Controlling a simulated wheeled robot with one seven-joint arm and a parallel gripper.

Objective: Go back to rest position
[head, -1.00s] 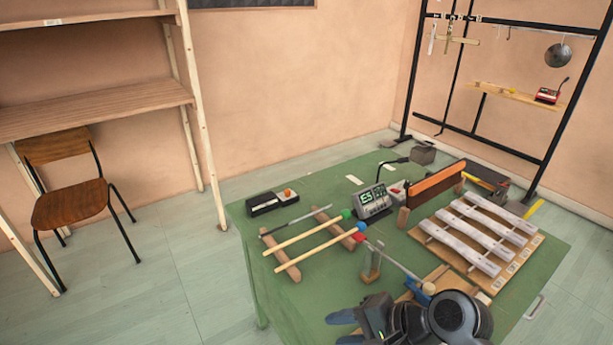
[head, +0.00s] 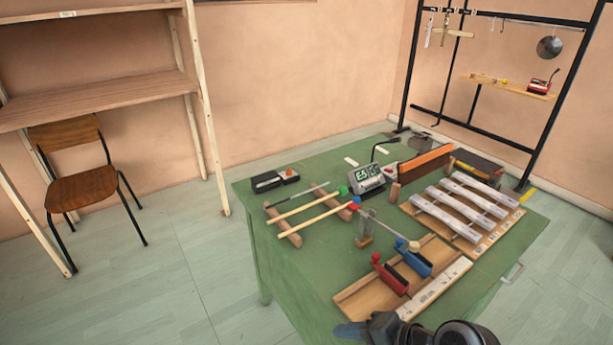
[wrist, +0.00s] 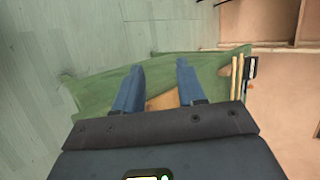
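My gripper shows in the wrist view (wrist: 157,88) with its two blue fingers apart and nothing between them. In the head view, part of it with a blue finger (head: 350,330) shows at the bottom edge, by the near edge of the green table (head: 300,265). The rest of the gripper is cut off or hidden there. It is close to the wooden board (head: 352,297) that carries a red block (head: 388,275) and a blue block (head: 413,257). I cannot tell from the head view how high the gripper is above the table.
Mallets (head: 322,217) lie across wooden supports. A white-barred instrument (head: 462,210), a grey device with a lit display (head: 367,180) and a small black box (head: 275,180) stand on the table. A chair (head: 80,190) stands left. Floor left of the table (head: 185,270) is clear.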

